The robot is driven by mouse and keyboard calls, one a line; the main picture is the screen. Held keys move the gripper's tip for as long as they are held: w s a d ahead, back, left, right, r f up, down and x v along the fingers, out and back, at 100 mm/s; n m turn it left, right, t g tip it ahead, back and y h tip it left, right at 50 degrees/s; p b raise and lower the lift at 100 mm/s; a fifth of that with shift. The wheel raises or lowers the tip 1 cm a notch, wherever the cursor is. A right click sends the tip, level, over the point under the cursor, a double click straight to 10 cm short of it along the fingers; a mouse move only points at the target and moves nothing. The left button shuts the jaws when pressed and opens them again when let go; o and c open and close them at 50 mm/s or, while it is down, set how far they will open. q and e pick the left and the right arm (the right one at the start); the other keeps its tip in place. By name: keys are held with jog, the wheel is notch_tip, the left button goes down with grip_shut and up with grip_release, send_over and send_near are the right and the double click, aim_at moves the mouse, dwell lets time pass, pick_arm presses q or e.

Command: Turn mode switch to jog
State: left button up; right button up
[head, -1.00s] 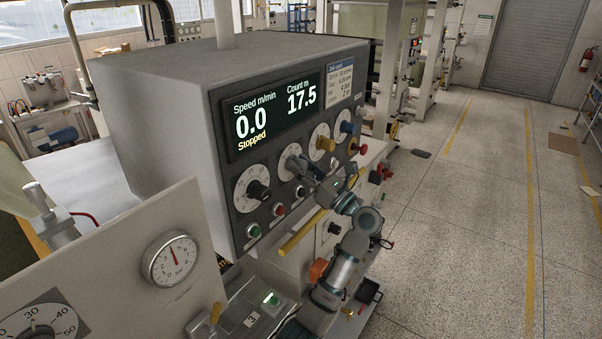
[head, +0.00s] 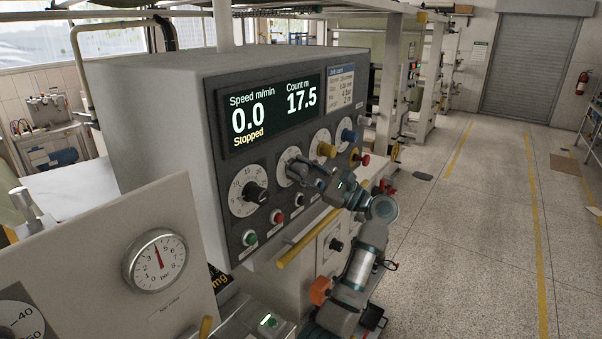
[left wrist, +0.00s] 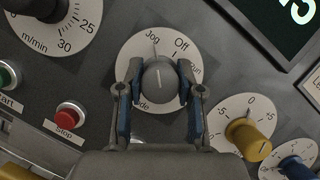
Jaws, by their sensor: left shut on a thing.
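The mode switch is a grey round knob (left wrist: 158,84) on a white dial (left wrist: 133,53) marked Jog and Off, with more labels partly hidden. In the left wrist view, my left gripper (left wrist: 158,73) has a finger on each side of the knob and is shut on it. The knob's white line points up, towards the Jog and Off side; its exact setting is hard to tell. In the head view, my left gripper (head: 298,172) is at the mode dial (head: 290,152) and covers most of the knob. My right gripper is not in view.
A black speed knob (head: 256,192) is left of the mode switch; a yellow knob (head: 325,149) and a blue knob (head: 349,136) are to its right. A red stop button (left wrist: 69,116) is below left. The display (head: 270,115) reads Stopped. Open floor lies right.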

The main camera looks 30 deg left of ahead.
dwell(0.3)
pick_arm(q)
jog(key=o, duration=1.2)
jog(key=shift+d, duration=0.1)
jog(key=shift+w, duration=0.1)
jog(key=v, duration=1.2)
jog(key=shift+w+d, duration=0.15)
jog(key=shift+d, duration=0.1)
jog(key=shift+a, duration=0.15)
